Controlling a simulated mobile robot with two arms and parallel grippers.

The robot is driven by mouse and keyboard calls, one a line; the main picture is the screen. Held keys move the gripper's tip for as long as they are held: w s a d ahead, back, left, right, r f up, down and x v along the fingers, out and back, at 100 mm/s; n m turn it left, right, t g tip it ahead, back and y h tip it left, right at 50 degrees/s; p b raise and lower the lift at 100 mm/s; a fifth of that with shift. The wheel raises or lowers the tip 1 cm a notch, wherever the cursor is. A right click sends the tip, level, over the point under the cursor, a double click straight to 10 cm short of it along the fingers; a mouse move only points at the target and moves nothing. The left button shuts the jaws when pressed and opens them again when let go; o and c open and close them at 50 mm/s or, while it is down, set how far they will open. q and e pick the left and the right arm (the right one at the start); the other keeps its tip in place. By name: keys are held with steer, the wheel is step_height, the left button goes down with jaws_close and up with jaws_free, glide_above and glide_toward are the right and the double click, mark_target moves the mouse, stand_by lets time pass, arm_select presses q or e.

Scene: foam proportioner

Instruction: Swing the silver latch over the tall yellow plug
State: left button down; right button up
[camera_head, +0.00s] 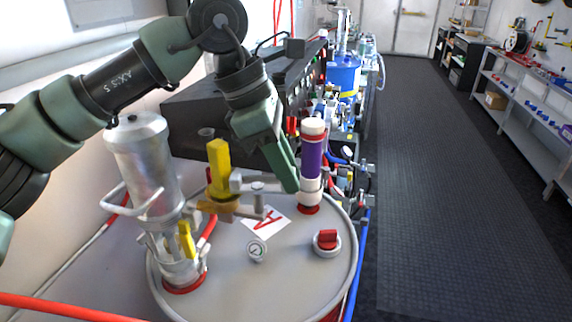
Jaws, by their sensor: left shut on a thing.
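The tall yellow plug (218,160) stands upright on a brass-coloured fitting above the round grey drum lid. The silver latch (243,184) is a light grey bar just right of the plug. It reaches right towards my left gripper and appears beside the plug, not over it. My left gripper (291,187) points down between the latch and the white and purple cylinder. Its green fingers are shut on the latch's right end, though the contact is partly hidden by the fingers. My right gripper is not in view.
A silver canister (143,160) with a handle stands left of the plug, with a smaller yellow lever (186,240) below it. The white and purple cylinder (312,163) stands close to the gripper's right. A gauge (257,251) and red-capped knob (327,242) sit on the lid (290,290).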

mark_target(270, 189)
arm_select(q)
steer(key=shift+s+a+m+g, duration=0.1)
steer(key=shift+s+m+g, duration=0.2)
steer(key=shift+m, duration=0.35)
steer(key=shift+s+m+g, duration=0.2)
steer(key=shift+s+m, duration=0.05)
steer(key=shift+m, duration=0.4)
steer(key=shift+f, duration=0.1)
steer(key=c, duration=1.2)
jaws_free()
steer(key=shift+c, duration=0.2)
steer(key=shift+a+r, duration=0.1)
steer(key=shift+r, duration=0.35)
steer(key=b+v, duration=0.1)
steer(key=v, duration=0.5)
steer(key=shift+r, duration=0.45)
steer(key=shift+w, duration=0.1)
